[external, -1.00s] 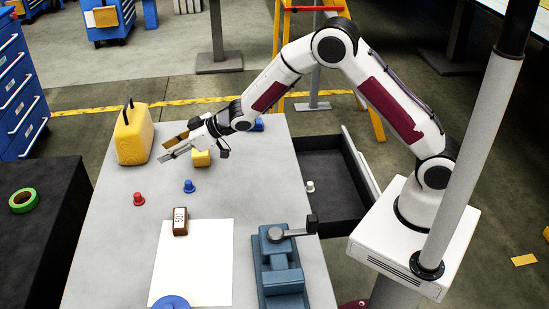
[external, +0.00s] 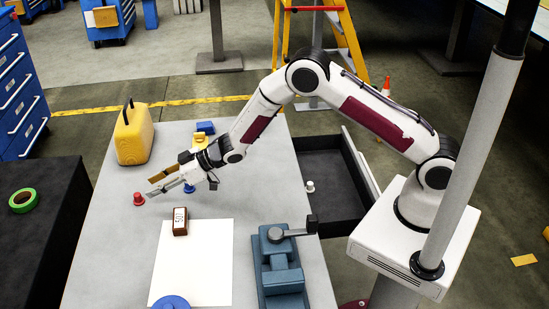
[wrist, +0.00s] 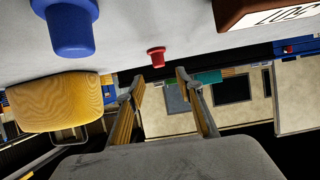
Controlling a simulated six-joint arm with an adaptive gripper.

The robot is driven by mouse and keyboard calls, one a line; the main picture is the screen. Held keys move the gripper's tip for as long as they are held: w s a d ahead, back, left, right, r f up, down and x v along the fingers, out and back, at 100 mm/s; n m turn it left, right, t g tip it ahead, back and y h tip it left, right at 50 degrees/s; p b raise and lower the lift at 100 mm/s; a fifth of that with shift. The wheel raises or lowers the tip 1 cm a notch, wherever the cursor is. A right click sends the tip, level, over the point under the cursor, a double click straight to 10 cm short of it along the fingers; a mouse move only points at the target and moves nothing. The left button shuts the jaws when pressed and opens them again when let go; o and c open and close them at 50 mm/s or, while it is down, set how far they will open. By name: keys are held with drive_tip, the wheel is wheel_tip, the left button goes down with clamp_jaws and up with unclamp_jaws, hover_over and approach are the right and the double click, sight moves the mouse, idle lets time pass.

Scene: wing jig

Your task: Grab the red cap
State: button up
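The red cap (external: 139,199) stands on the grey table near its left edge in the external view. In the wrist view the red cap (wrist: 156,57) shows small, ahead of the fingertips and in line with the gap between them. My gripper (external: 151,186) is open, with its fingertips close to the red cap and a little to its right and above it in the picture. In the wrist view the two fingers of my gripper (wrist: 160,75) are spread apart with nothing between them.
A blue cap (wrist: 70,28) is near the gripper. A brown block marked with a number (external: 180,222) lies at the top of a white sheet (external: 195,265). A yellow canister (external: 132,140) stands behind. A blue vise (external: 279,265) sits front right.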

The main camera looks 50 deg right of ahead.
sight(139, 194)
drive_tip(key=shift+x, duration=1.3)
drive_tip(key=shift+a, duration=0.1)
drive_tip(key=shift+x, duration=2.5)
drive_tip(key=shift+f, duration=0.1)
drive_tip(key=c, duration=0.9)
